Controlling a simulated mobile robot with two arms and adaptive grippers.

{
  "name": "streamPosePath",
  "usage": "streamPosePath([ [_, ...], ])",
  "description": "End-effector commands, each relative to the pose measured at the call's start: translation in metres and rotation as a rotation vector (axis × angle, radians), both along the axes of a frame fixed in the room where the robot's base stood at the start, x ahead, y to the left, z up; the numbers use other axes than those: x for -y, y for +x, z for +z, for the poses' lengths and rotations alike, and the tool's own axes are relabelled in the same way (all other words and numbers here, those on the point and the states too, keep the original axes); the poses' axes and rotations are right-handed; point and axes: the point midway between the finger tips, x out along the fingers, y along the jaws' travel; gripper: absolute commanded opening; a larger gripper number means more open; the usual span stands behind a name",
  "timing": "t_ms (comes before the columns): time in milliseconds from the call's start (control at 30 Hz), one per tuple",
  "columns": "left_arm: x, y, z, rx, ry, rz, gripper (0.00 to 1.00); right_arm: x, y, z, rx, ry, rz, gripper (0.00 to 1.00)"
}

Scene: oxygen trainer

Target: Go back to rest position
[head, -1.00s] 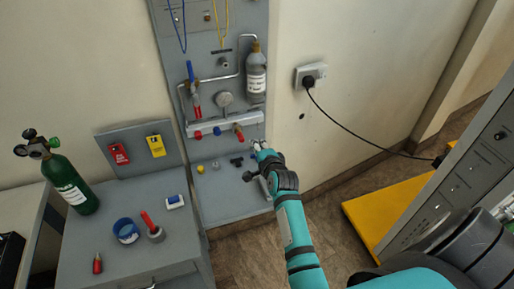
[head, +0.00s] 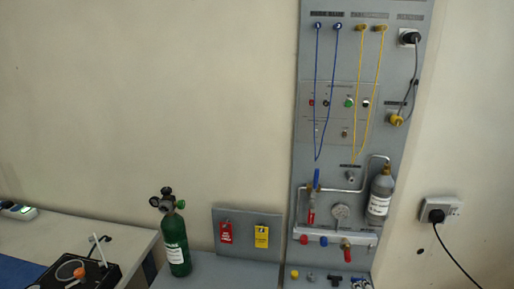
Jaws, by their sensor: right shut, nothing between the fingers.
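My right gripper (head: 360,284) shows only as its silvery fingertips at the bottom edge of the head view, in front of the lower part of the grey panel. It is shut and empty. The rest of my right arm is below the picture. My left gripper is not in view. The tall grey trainer panel (head: 398,60) stands against the wall.
A green cylinder (head: 175,240) stands on the grey cabinet at left of the panel. Several small fittings, including a black tee (head: 335,280), lie near the gripper. A wall socket (head: 440,210) with a black cable is at right.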

Motion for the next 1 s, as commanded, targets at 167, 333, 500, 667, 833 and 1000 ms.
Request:
streamPosePath([
  [167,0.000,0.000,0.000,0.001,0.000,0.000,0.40,-0.053,-0.105,-0.029,-0.353,-0.446,0.434,0.00],
  [333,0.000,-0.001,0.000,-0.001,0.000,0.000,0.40,-0.082,-0.176,-0.037,-0.530,-0.665,0.733,0.00],
  [500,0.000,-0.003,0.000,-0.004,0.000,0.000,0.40,-0.098,-0.229,-0.038,-0.633,-0.791,0.953,0.00],
  [667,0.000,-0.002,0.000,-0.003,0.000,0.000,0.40,-0.109,-0.272,-0.034,-0.701,-0.874,1.134,0.00],
  [833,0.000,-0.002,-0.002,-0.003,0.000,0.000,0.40,-0.117,-0.304,-0.038,-0.751,-0.930,1.285,0.00],
  [1000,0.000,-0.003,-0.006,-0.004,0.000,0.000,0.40,-0.118,-0.294,-0.079,-0.760,-0.918,1.287,0.00],
])
